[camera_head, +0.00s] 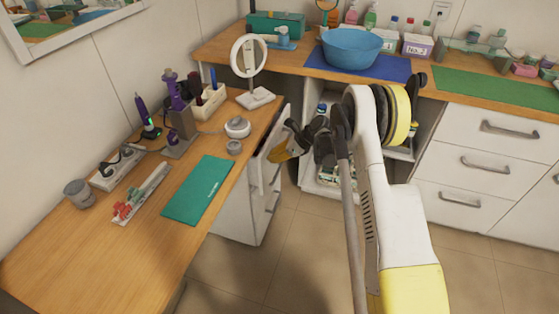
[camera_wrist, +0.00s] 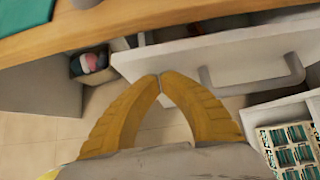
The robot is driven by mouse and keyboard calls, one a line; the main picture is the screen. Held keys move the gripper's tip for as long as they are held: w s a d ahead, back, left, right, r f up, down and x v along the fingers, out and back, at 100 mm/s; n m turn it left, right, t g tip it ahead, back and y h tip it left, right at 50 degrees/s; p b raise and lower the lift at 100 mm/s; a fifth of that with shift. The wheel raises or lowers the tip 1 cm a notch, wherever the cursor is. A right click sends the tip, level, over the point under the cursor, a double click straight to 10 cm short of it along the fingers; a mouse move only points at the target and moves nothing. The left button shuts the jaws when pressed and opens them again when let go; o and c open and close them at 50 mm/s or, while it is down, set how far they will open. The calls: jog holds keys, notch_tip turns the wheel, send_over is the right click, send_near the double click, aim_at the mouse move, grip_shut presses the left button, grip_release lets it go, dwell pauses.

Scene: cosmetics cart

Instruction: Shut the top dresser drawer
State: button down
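The top dresser drawer (camera_head: 272,140) is under the front edge of the wooden desk in the head view, its white front standing out from the cabinet. In the wrist view the drawer front (camera_wrist: 220,60) slants across the upper right with a grey bar handle (camera_wrist: 250,82). A gap shows between it and the desktop edge. My gripper (camera_head: 279,148) is in front of the drawer in the head view. In the wrist view its yellow fingertips (camera_wrist: 160,77) meet with nothing between them, at the drawer front's lower edge, left of the handle. I cannot tell if they touch it.
An open shelf unit (camera_head: 310,160) stands right behind my gripper. White drawers (camera_head: 480,160) are farther right. Tiled floor (camera_head: 310,265) is clear in front.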

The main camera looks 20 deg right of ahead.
jog(key=shift+a, duration=0.1)
jog(key=w+a, duration=0.1)
jog(key=a, duration=0.1)
jog(key=w+a, duration=0.2)
jog(key=shift+a, duration=0.25)
dwell(0.3)
